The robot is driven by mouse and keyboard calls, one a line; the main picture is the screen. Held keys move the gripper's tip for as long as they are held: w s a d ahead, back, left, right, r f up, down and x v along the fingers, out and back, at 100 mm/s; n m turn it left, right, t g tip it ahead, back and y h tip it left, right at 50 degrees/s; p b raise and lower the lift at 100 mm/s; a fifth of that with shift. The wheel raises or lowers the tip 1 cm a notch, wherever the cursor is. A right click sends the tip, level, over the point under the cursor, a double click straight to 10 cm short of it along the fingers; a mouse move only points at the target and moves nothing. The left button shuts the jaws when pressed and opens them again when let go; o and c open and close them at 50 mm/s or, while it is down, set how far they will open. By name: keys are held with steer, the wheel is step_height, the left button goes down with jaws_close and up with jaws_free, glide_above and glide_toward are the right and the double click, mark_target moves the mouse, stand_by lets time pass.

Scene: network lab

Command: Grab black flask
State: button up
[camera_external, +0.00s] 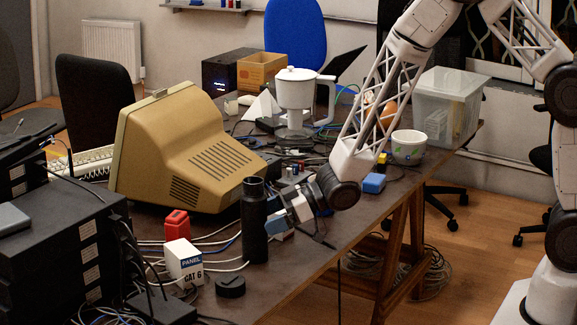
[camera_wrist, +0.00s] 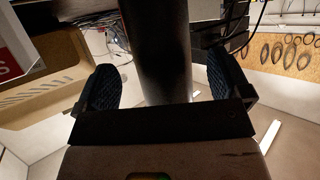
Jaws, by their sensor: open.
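The black flask (camera_external: 254,222) stands upright on the table near its front edge, in front of the beige monitor. In the wrist view the dark flask (camera_wrist: 157,50) fills the upper middle, between the two finger pads. My gripper (camera_external: 274,226) is at the right side of the flask in the external view, low over the table. In the wrist view my gripper (camera_wrist: 160,85) is open, with one dark pad on each side of the flask. Small gaps show between the pads and the flask. The flask hides part of the fingers in the external view.
A beige monitor (camera_external: 185,150) stands behind the flask. A white CAT 6 box (camera_external: 184,264), a red object (camera_external: 177,226) and a round black lid (camera_external: 230,286) lie to the left. Loose cables surround them. A blue block (camera_external: 373,183) and a white cup (camera_external: 408,147) are to the right.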

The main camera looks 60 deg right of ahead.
mark_target(257, 209)
steer(key=shift+x, duration=1.8)
steer(key=shift+r, duration=0.1)
steer(key=c, duration=1.4)
steer(key=shift+o, duration=0.2)
steer(key=shift+r, duration=0.25)
steer(key=shift+r, duration=1.55)
steer(key=s+d+r, duration=0.1)
steer(key=s+d, duration=0.3)
steer(key=s, duration=1.1)
steer(key=shift+r, duration=0.2)
steer(key=shift+s, duration=0.25)
